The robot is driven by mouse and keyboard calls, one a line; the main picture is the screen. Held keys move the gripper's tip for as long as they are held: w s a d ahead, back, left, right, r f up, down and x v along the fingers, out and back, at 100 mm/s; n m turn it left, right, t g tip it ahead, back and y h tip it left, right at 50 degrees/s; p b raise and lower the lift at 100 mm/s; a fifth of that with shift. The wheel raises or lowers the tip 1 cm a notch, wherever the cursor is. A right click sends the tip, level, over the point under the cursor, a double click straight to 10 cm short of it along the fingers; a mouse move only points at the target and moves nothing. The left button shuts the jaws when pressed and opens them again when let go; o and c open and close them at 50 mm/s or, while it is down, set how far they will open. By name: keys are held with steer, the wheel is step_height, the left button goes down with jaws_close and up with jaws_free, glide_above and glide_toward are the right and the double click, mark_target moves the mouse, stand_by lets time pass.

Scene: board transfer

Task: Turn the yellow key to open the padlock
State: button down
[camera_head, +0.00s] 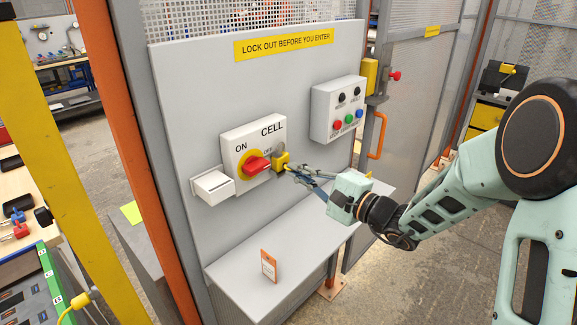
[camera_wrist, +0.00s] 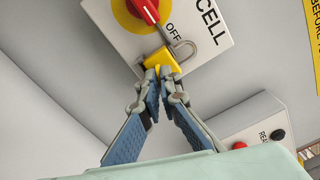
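The yellow padlock (camera_head: 282,161) hangs at the lower right of the red switch handle (camera_head: 257,165), by the word OFF. In the wrist view its yellow body (camera_wrist: 161,62) is just beyond my fingertips, with the grey shackle (camera_wrist: 184,48) looping up to the right. I cannot tell whether the shackle is seated or loose. My gripper (camera_wrist: 158,73) has its fingertips brought together at the padlock's lower end; it also shows in the head view (camera_head: 291,169). A small yellow piece, apparently the key (camera_head: 288,168), is pinched there, mostly hidden by the fingertips.
The switch box (camera_head: 238,144) is on a grey panel, with a white box (camera_head: 212,186) to its left and a button box (camera_head: 337,108) to its upper right. An orange tag (camera_head: 268,265) stands on the shelf (camera_head: 240,276) below. The space between padlock and shelf is clear.

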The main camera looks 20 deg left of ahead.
steer(key=shift+m+p, duration=1)
steer(key=shift+m, duration=0.9)
steer(key=shift+m+p, duration=1.25)
steer(key=shift+m, duration=0.65)
